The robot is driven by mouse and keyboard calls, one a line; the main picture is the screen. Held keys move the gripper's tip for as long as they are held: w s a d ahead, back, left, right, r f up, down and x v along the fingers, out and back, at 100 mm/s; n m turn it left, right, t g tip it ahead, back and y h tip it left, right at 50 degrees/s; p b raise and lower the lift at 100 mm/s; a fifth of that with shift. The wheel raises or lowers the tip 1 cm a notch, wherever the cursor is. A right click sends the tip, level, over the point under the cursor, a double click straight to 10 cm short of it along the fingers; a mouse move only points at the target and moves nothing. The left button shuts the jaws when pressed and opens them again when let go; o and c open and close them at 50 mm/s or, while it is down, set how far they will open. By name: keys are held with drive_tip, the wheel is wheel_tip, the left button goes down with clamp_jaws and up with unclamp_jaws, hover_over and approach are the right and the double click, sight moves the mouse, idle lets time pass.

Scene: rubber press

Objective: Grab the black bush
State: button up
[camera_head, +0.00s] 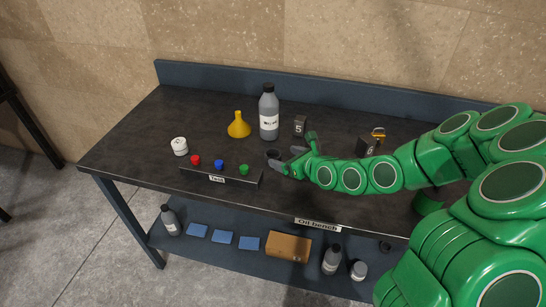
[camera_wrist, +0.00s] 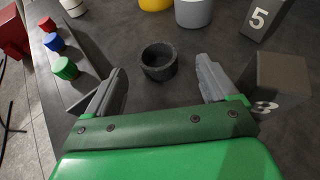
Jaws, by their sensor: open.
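The black bush (camera_wrist: 159,62) is a short dark hollow cylinder standing upright on the dark bench top. In the wrist view it sits just beyond and between my fingertips, with a gap on both sides. My gripper (camera_wrist: 157,85) is open and empty, with its two grey fingers spread wide. In the head view the bush (camera_head: 273,154) shows small, next to my gripper (camera_head: 287,160), near the right end of the Test rack. The gripper partly covers that area in the head view.
The Test rack (camera_head: 215,178) with red, blue and green buttons is left of my gripper. A yellow funnel (camera_head: 239,128), a grey bottle (camera_head: 269,115) and a block marked 5 (camera_head: 300,126) stand behind. A dark block (camera_wrist: 276,80) is close to my right finger. A white jar (camera_head: 180,146) stands left.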

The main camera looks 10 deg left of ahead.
sight(268, 152)
drive_tip(key=shift+s+x, duration=0.25)
drive_tip(key=shift+x, duration=2.5)
drive_tip(key=shift+c, duration=0.3)
drive_tip(key=c, duration=1.1)
drive_tip(key=shift+o, duration=0.2)
drive_tip(key=shift+r, duration=0.15)
